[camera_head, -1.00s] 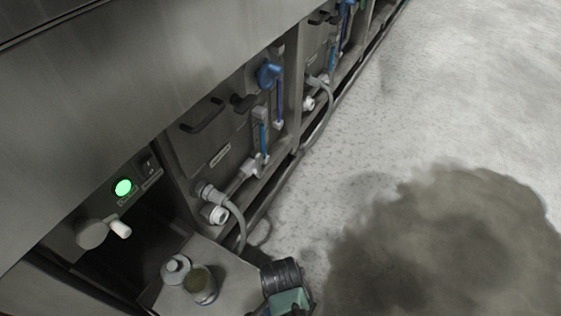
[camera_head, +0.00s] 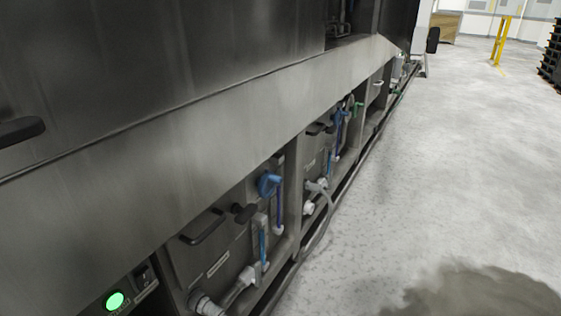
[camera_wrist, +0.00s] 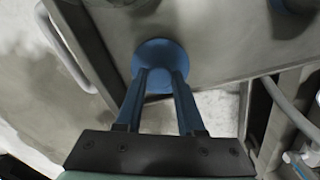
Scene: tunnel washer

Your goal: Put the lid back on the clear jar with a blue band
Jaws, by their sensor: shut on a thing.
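In the wrist view, the two blue fingers of my gripper (camera_wrist: 160,74) close on a round blue disc, the lid (camera_wrist: 158,51). The lid is held above a flat grey shelf (camera_wrist: 222,50), and I cannot tell its exact height. A dark round thing with a blue edge (camera_wrist: 293,14) is cut off by the top edge at the right; it may be the jar with the blue band, but too little shows to be sure. My gripper, the shelf and the jars are outside the head view.
A grey machine front (camera_head: 180,130) runs along the left, with black handles, blue valves (camera_head: 268,184) and pipes low down. A green light (camera_head: 115,300) glows at lower left. A grey tube (camera_wrist: 72,45) shows in the wrist view. The floor (camera_head: 430,190) at right is open, with a dark wet patch (camera_head: 480,292).

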